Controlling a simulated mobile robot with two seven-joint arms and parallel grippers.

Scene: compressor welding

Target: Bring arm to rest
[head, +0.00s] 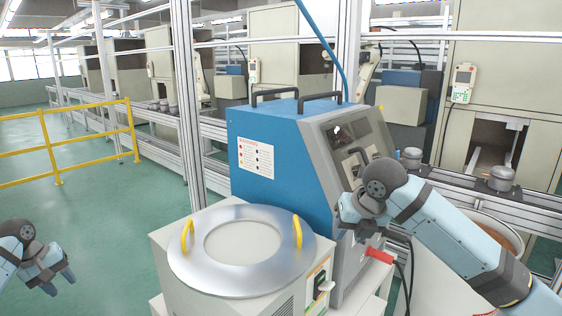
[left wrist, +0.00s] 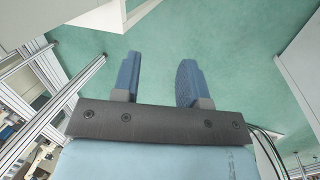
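My left gripper (head: 60,282) hangs at the lower left edge of the head view over the green floor, away from any object. In the left wrist view its two blue fingers (left wrist: 160,62) are spread apart with only floor between them. My right arm comes in from the right. My right gripper (head: 350,218) is in front of the grey front panel of the blue welding machine (head: 268,125). Its fingertips are small and partly hidden against the panel, so I cannot tell their opening or whether they touch the machine.
A white box with a round metal ring lid (head: 190,264) and two yellow handles stands in front of the blue machine. A red-handled connector (head: 379,256) is below my right gripper. A yellow railing (head: 90,150) stands at the left. Open green floor lies between it and the machines.

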